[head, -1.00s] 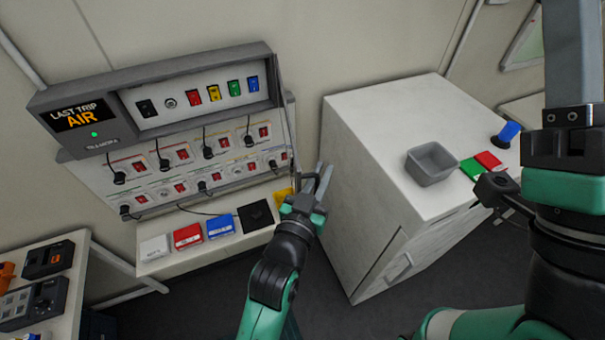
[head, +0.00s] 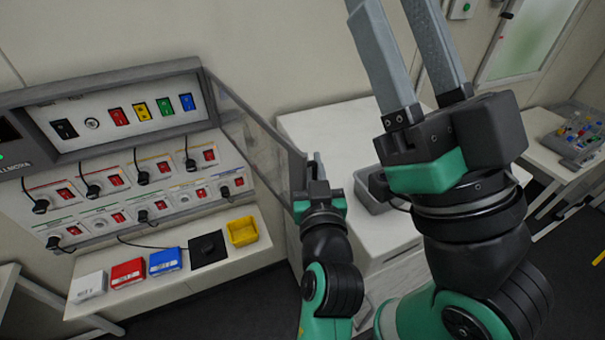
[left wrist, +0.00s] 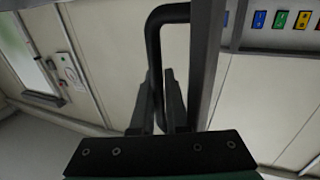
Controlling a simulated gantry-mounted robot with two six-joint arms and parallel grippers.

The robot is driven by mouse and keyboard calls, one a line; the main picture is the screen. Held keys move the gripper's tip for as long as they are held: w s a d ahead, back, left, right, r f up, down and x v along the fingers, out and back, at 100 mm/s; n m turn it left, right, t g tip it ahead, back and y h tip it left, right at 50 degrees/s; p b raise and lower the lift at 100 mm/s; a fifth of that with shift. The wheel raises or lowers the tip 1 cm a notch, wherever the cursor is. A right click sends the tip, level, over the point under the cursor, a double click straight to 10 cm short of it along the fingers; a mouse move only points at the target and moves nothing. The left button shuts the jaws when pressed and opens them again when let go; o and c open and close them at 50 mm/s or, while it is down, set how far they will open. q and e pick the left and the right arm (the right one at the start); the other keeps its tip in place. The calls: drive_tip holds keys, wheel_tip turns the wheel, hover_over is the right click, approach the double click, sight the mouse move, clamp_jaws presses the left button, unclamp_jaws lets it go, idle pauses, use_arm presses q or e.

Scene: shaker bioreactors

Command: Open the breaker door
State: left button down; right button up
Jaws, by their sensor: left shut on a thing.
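The breaker door (head: 246,125) is a clear panel with a dark frame. It stands swung out to the right from the breaker panel (head: 130,115), hinged at the panel's right side. My left gripper (head: 318,165) is at the door's outer edge. In the left wrist view my left gripper (left wrist: 156,88) is shut on the door's black bar handle (left wrist: 153,55), which runs between its fingers. My right gripper (head: 392,15) is raised close to the head camera, its two grey fingers apart and empty.
Several coloured switches and plugged cables fill the panel front. A white shelf below holds a white box (head: 88,286), red box (head: 128,272), blue box (head: 166,261) and yellow bin (head: 242,231). A white cabinet (head: 325,122) with a grey bin (head: 372,190) stands right, behind my arms.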

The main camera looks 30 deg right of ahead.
use_arm(q)
drive_tip(key=shift+w+a+f, duration=0.25)
drive_tip(key=shift+a+f, duration=0.05)
drive_tip(key=shift+f, duration=0.15)
drive_tip(key=c, duration=1.2)
unclamp_jaws()
drive_tip(key=v, duration=0.9)
drive_tip(key=shift+s+d+r, duration=0.2)
drive_tip(key=shift+s+r, duration=0.1)
drive_tip(key=shift+r, duration=0.05)
drive_tip(key=shift+p+v, duration=0.75)
drive_tip(key=shift+v, duration=0.5)
drive_tip(key=shift+r, duration=0.15)
